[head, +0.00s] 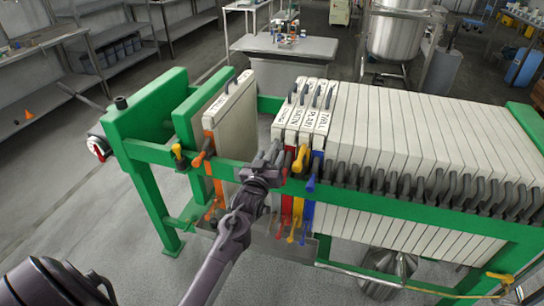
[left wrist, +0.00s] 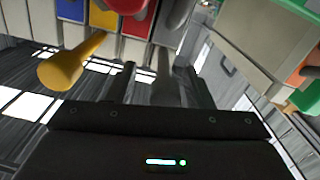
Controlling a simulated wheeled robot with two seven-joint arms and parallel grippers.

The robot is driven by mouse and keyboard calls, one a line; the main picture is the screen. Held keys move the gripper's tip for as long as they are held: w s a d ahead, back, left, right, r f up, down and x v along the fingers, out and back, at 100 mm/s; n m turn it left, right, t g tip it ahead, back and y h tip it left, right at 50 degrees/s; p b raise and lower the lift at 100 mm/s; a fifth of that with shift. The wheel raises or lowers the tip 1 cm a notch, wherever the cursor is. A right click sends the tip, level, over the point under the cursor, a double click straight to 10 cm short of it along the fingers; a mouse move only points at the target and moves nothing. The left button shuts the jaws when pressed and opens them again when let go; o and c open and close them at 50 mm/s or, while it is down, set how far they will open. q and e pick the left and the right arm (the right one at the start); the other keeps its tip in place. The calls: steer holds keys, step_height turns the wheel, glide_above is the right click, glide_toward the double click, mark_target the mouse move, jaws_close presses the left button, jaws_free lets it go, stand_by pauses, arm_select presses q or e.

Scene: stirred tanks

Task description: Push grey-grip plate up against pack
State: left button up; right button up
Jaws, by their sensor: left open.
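In the left wrist view the grey grip (left wrist: 175,20) shows beside the red grip (left wrist: 126,5), with the yellow grip (left wrist: 72,62) further left. My right gripper is out of view.
A pale plate with an orange grip (head: 232,118) stands left, across a gap, beside the green press head (head: 188,110). The green side rail (head: 235,172) runs along the near side. Several dark grips (head: 430,190) line the pack. A bench (head: 285,50) stands behind.

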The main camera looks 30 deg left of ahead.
arm_select(q)
steer(key=b+v, duration=0.1)
steer(key=v, duration=0.5)
steer(key=shift+s+d, duration=0.2)
steer(key=shift+d, duration=0.1)
